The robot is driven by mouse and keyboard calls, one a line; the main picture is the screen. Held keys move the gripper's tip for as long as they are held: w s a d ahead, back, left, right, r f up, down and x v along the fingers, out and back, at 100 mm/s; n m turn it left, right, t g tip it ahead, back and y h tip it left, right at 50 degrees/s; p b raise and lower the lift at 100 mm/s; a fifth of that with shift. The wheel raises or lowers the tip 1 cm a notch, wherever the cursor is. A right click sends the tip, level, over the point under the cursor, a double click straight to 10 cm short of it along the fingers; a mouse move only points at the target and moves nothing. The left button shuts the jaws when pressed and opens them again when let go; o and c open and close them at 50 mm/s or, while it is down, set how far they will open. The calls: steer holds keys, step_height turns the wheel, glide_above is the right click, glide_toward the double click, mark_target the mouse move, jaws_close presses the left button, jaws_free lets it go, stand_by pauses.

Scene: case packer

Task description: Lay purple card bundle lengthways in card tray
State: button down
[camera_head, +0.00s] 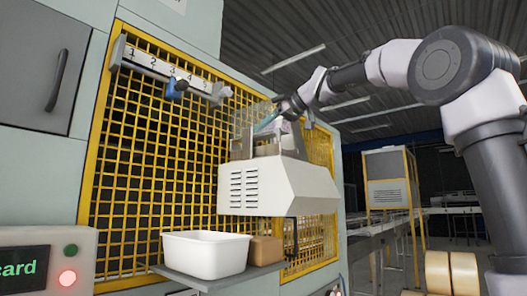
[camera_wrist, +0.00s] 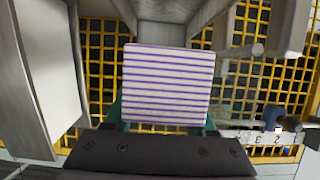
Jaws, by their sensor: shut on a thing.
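The purple card bundle (camera_wrist: 168,85) fills the middle of the wrist view as a white block with thin purple stripes. My gripper (camera_wrist: 164,118) is shut on it, with teal fingers showing at its sides. In the head view my gripper (camera_head: 268,122) is above the white vented housing, among upright metal plates. The bundle is small and mostly hidden there. The metal plates (camera_head: 262,146) on the housing look like the card tray; its floor is hidden. In the wrist view, grey metal walls (camera_wrist: 178,33) stand beyond the bundle. I cannot tell whether the bundle touches them.
The white vented housing (camera_head: 275,187) stands before a yellow mesh guard (camera_head: 165,140). A numbered rail (camera_head: 160,65) with a blue clamp (camera_head: 176,88) runs along the guard. A white tub (camera_head: 205,255) and a brown box (camera_head: 266,251) sit on a shelf below.

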steer(key=shift+w+a+f, duration=0.15)
steer(key=shift+w+a, duration=0.2)
steer(key=shift+a, duration=0.05)
step_height(320, 180, down, 2)
steer(key=shift+s+d+f, duration=0.1)
steer(key=shift+s, duration=0.05)
steer(key=shift+w+f, duration=0.2)
steer(key=shift+f, duration=2)
steer(key=c, duration=0.5)
jaws_free()
steer(key=shift+f, duration=0.15)
